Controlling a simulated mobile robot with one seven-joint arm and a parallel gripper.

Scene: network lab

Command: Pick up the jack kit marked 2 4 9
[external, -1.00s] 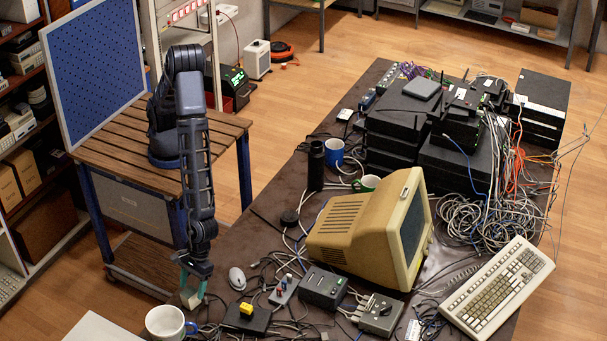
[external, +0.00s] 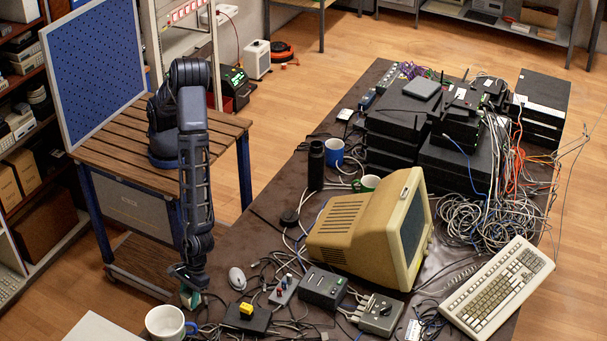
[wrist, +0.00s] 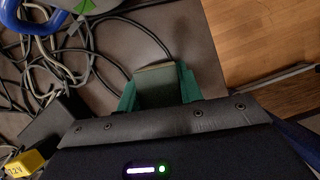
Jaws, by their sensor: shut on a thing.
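My gripper (external: 190,298) is low at the near left edge of the dark table in the external view. In the wrist view its two green fingers (wrist: 160,92) are shut on a small boxy thing, taken to be the jack kit (wrist: 157,74). Its visible face is dull grey-green. No number can be read on it, so I cannot confirm the marking 2 4 9. In the external view my wrist and fingers hide most of it. I cannot tell whether it touches the table.
A white mug (external: 165,321) with a blue handle stands close beside my gripper. A black box with a yellow block (external: 247,310), a mouse (external: 237,278) and loose cables lie to the right. The table edge and wooden floor (wrist: 265,45) are close by.

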